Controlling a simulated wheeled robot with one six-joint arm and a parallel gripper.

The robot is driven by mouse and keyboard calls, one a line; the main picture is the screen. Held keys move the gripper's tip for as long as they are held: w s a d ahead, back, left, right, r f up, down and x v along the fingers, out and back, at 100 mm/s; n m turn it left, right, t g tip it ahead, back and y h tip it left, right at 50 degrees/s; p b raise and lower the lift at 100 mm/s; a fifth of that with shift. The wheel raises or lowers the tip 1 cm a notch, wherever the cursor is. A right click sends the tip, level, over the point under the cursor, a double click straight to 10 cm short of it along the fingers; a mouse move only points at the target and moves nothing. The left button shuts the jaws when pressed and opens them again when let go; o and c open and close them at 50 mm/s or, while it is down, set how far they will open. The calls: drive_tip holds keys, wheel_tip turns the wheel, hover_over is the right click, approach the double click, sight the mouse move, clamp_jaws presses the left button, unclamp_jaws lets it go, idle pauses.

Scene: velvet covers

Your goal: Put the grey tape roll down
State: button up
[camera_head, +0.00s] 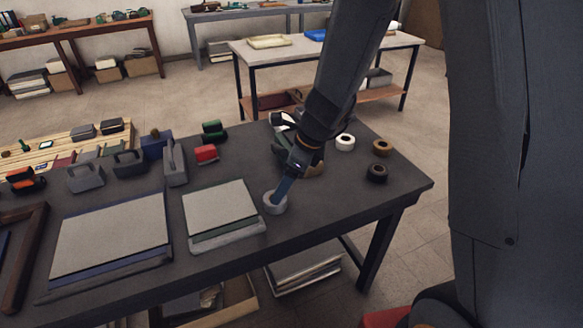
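The grey tape roll (274,208) is at the front right part of the dark work table, to the right of a grey-covered book. It looks flat, with its opening upward. My gripper (283,191) comes down from above, its blue-grey finger end overlapping the roll's upper right rim. The fingers show edge-on as one narrow shape, so I cannot tell whether they are open or closed on the roll. I also cannot tell whether the roll rests fully on the table.
The dark table (330,212) has bare room right of the roll. A white roll (345,142), a brown roll (382,148) and a black roll (377,172) are at the right end. Left are the grey-covered book (220,212), a larger one (112,235) and a red block (206,153).

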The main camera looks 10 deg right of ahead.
drive_tip(key=v, duration=0.6)
drive_tip(key=s+d+r+n+h, duration=0.1)
drive_tip(key=s+d+n, duration=0.4)
drive_tip(key=n, duration=0.6)
drive_tip(key=s+d+n+h, duration=0.3)
drive_tip(key=s+d+n, duration=0.3)
drive_tip(key=n, duration=0.5)
drive_tip(key=shift+s+r+n+g, duration=0.3)
drive_tip(key=shift+s+r, duration=0.05)
drive_tip(key=shift+s, duration=0.7)
